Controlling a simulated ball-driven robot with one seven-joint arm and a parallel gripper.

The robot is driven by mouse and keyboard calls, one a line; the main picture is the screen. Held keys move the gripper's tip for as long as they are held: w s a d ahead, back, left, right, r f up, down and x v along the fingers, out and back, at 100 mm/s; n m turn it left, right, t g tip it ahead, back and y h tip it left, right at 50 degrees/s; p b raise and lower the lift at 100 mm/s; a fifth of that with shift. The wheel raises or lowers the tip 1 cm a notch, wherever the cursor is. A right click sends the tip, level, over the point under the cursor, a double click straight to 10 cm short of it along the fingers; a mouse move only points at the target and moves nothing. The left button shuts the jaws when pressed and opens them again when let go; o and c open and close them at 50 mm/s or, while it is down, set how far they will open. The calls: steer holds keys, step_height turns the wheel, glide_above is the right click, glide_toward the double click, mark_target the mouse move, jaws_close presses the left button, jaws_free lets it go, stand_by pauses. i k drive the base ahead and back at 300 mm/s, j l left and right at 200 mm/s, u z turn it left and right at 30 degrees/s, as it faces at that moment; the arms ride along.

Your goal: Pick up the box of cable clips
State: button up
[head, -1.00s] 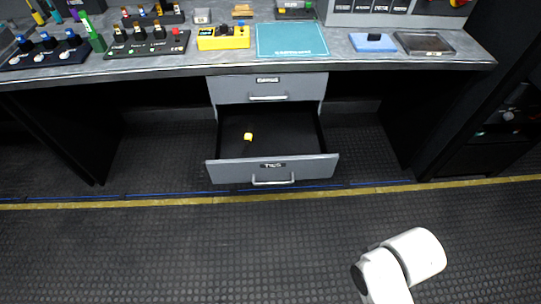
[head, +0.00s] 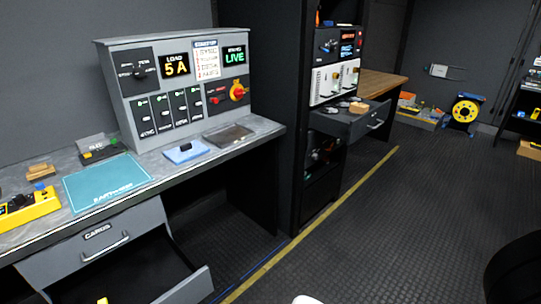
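I cannot pick out a box marked as cable clips in the head view. An open rack drawer (head: 355,127) on the right holds several small items, too small to identify. A tan box (head: 530,150) sits at the far right edge; its contents cannot be told. The open lower desk drawer (head: 190,287) at the bottom left has a small yellow object (head: 102,300) in it, cut by the frame edge. My gripper is out of view; only a white bit of my arm shows at the bottom edge.
The desk (head: 165,165) with a grey control panel (head: 180,90) fills the left. A black equipment rack (head: 290,130) stands mid-picture. A wooden bench (head: 385,83) and a yellow cable reel (head: 464,112) are farther back.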

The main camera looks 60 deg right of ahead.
mark_target(355, 107)
steer(key=l+z, duration=0.1)
steer(key=z, duration=1.95)
